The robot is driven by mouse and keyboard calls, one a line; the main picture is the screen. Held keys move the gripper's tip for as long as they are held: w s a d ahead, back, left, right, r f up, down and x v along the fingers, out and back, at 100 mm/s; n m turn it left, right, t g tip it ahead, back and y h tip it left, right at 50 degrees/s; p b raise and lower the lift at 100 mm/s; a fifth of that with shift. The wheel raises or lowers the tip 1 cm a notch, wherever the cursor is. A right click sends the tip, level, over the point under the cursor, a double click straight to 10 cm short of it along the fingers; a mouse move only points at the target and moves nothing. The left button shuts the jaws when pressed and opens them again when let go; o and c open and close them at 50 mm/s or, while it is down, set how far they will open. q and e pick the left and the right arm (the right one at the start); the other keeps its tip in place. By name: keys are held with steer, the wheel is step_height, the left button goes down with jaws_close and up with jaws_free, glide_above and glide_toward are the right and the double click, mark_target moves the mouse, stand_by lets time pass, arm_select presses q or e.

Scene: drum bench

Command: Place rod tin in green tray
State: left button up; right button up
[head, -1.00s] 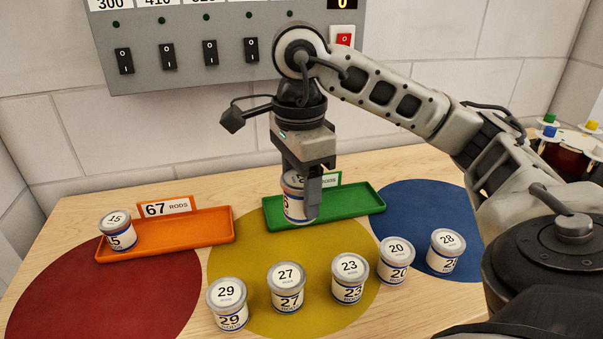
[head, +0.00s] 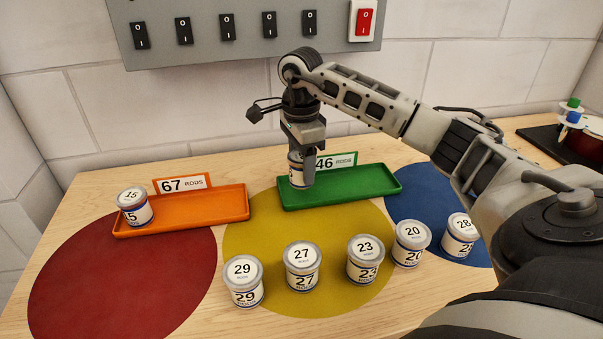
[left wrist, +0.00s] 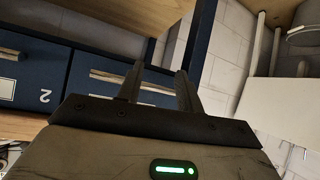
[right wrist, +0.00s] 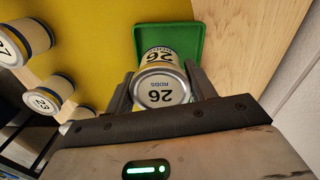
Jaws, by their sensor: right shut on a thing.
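My right gripper (head: 304,182) is shut on a white tin with blue bands, marked 26 (right wrist: 160,88) in the right wrist view. In the head view the tin (head: 294,172) is at the left end of the green tray (head: 350,188), partly hidden by a finger. Whether its base touches the tray floor I cannot tell. The tray's sign (head: 343,160) reads 46 rods and is partly covered. In the left wrist view my left gripper (left wrist: 160,75) has its fingers apart with nothing between them, away from the bench top.
An orange tray (head: 190,212) with sign 67 holds tin 15 (head: 133,207). Tins 29 (head: 243,282), 27 (head: 302,268), 23 (head: 366,260), 20 (head: 411,245) and 28 (head: 459,237) stand along the front. The green tray's right part is empty. A switch panel (head: 240,35) hangs behind.

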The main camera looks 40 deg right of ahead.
mark_target(302, 176)
steer(key=shift+w+d+f, duration=0.15)
steer(key=shift+w+f, duration=0.05)
steer(key=shift+f, duration=0.1)
steer(key=shift+f+p, duration=0.35)
steer(key=shift+f, duration=1.1)
steer(key=shift+f, duration=0.1)
steer(key=shift+f, duration=0.15)
steer(key=o, duration=1.1)
step_height(302, 176, up, 13)
steer(key=shift+f, duration=0.2)
